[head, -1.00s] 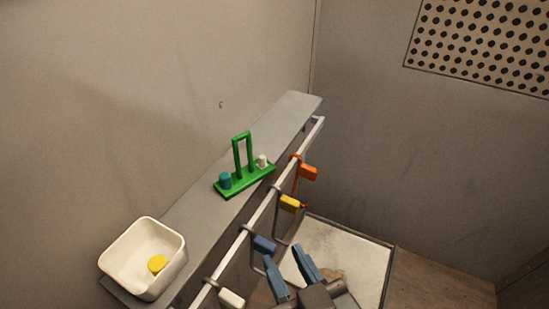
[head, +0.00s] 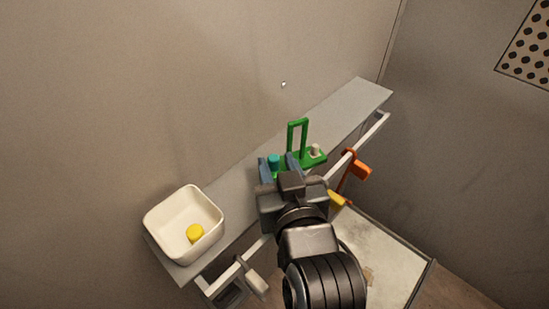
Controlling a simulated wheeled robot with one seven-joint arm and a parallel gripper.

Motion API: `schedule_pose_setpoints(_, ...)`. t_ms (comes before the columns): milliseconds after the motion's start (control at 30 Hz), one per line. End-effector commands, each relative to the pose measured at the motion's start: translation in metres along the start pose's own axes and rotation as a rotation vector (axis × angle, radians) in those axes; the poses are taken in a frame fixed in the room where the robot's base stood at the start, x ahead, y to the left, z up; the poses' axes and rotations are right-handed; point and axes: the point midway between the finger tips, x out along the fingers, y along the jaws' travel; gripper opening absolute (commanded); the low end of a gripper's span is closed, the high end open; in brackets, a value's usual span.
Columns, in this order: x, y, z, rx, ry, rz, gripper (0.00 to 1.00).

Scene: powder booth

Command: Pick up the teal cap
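The teal cap (head: 274,162) stands upright at the left end of a green carrier (head: 312,161) with a tall loop handle, on the grey shelf. My gripper (head: 277,161) reaches over the shelf's front edge with its blue fingers apart. In this view the fingertips lie to the left and right of the teal cap. I cannot tell whether they touch it or how far above it they are. My gripper hides the carrier's near left part.
A cream bin (head: 160,226) with a yellow cap (head: 195,233) inside stands at the shelf's left end. A white cap (head: 315,150) is on the carrier's right end. A rail (head: 373,131) with hanging orange (head: 357,168) and yellow (head: 337,198) tagged hooks runs along the front. The shelf's right end (head: 357,98) is clear.

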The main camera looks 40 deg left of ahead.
Motion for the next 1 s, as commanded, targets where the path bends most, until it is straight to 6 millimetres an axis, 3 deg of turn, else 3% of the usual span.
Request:
schedule_pose_setpoints(300, 0.0061, 0.0001, 0.0005, 0.0, 0.0, 0.0, 0.38)
schedule_pose_setpoints(700, 0.0058, 0.0001, 0.0005, 0.0, 0.0, 0.0, 0.0)
schedule_pose_setpoints(1000, 0.0058, 0.0001, 0.0001, 0.0, 0.0, 0.0, 0.0)
